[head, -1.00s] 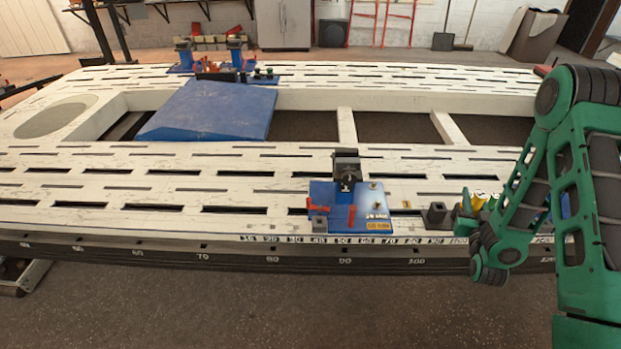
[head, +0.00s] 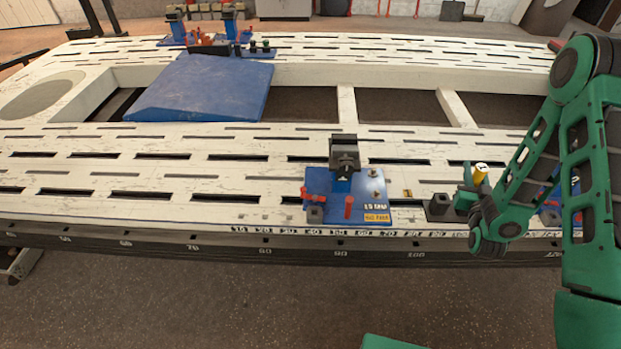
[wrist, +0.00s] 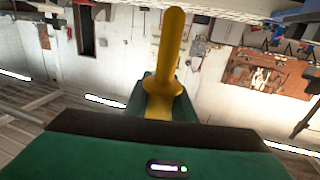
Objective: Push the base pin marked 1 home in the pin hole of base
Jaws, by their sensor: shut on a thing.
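A yellow pin (head: 481,176) with a pale, marked top stands up at my gripper (head: 469,190) in the head view. In the wrist view the yellow pin (wrist: 169,50) rises between the fingers, and my gripper (wrist: 160,95) is shut on it. The mark on it is too small to read surely. The blue base (head: 325,208) sits near the front edge of the bench, left of my gripper and apart from it. It carries a black clamp block, red handles and small studs. I cannot make out its pin hole.
A black block (head: 440,205) stands on the white slotted bench (head: 240,190) just left of my gripper. More blue fixtures (head: 200,38) stand at the far side. A blue sloped panel (head: 205,88) lies behind. The bench left of the base is clear.

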